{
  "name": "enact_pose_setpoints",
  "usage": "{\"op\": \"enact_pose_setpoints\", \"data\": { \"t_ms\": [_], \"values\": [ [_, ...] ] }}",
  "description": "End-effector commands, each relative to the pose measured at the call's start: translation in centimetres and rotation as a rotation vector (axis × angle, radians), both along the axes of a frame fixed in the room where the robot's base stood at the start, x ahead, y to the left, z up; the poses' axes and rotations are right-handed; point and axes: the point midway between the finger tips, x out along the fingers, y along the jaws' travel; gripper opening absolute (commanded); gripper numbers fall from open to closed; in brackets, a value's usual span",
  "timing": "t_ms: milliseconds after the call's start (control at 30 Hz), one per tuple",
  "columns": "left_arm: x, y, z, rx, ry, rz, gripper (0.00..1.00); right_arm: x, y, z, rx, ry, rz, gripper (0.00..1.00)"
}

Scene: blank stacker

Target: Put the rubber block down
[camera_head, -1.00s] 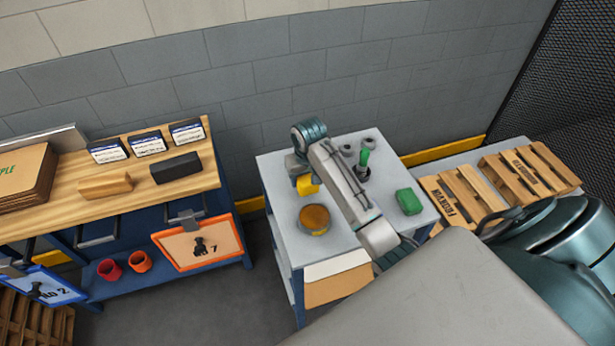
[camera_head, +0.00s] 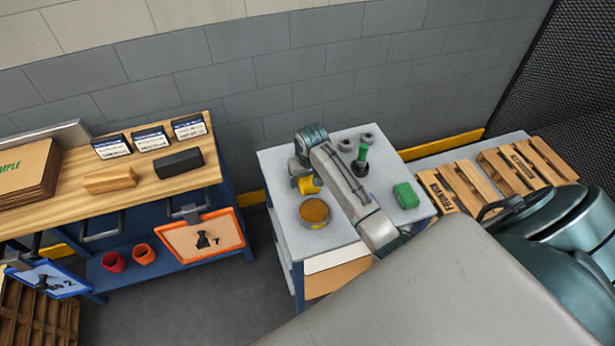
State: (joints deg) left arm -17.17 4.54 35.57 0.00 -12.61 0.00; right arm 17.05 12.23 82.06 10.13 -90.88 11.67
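A small yellow block, which I take to be the rubber block (camera_head: 309,186), is low over or on the grey table (camera_head: 285,230), just behind the round tin. My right gripper (camera_head: 302,178) comes down on it from above and appears shut on it. The fingertips are small and partly hidden, and I cannot tell whether the block touches the table top. My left gripper is not in view.
On the grey table, a round tin (camera_head: 314,212) stands close in front of the yellow block. A green block (camera_head: 406,195) and a green-handled tool (camera_head: 362,158) stand to the right. The wooden bench (camera_head: 140,190) at left holds a black block (camera_head: 178,164) and a tan block (camera_head: 109,180).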

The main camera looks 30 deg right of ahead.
Motion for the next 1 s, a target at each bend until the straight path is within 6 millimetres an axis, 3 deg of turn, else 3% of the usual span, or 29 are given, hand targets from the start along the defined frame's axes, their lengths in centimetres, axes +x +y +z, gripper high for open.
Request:
{"op": "enact_pose_setpoints", "data": {
  "t_ms": [367,800,1000],
  "values": [
    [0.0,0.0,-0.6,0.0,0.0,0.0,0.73,-0.1,0.0,1.2,-0.001,-0.004,0.001,0.76],
    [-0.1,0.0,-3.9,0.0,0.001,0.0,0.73,-1.4,0.3,9.8,-0.001,-0.005,0.001,0.76],
    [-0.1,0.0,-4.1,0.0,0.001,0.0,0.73,-1.7,0.4,11.9,0.0,-0.002,0.0,0.76]
  ]
}}
